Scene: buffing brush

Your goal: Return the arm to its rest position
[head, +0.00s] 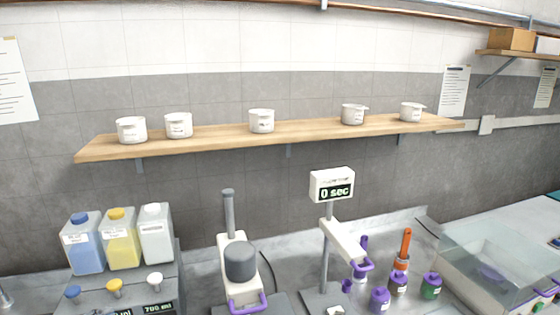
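Neither of my arms nor grippers shows in the head view. A brush-like tool with an orange handle (406,243) stands upright at the right of the counter. A shorter purple-handled tool (363,244) stands to its left. What they stand in is partly hidden. A dispenser with a grey round head and purple handle (241,262) stands at the lower middle. A stand with a display reading "0 sec" (332,186) is right of it.
A wooden shelf (222,135) carries several white pots. Blue, yellow and white jugs (121,242) stand at left. The counter's front edge is out of view.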

